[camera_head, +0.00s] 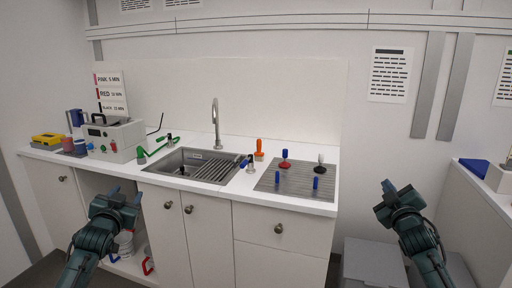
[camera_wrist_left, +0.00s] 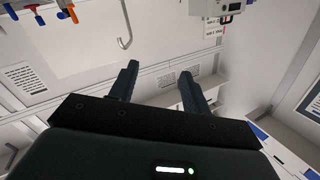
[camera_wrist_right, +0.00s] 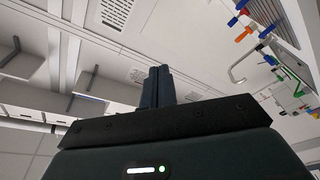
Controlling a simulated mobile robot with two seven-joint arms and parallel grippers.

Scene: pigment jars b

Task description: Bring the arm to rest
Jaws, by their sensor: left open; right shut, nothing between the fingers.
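My left gripper (camera_head: 124,194) is in front of the counter at the left in the head view, open and empty. Its two fingers stand apart in the left wrist view (camera_wrist_left: 160,82). My right gripper (camera_head: 385,193) is to the right of the counter, over the floor and clear of it. Its fingers are together with nothing between them in the right wrist view (camera_wrist_right: 157,85). Neither gripper touches anything that I can see.
The white counter (camera_head: 225,145) holds a sink (camera_head: 195,168) with a tap (camera_head: 216,120), a grey ribbed mat (camera_head: 297,182) with red, black and blue items, an orange item (camera_head: 259,148) and a white machine (camera_head: 113,138). A grey box (camera_head: 373,264) stands low at the right.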

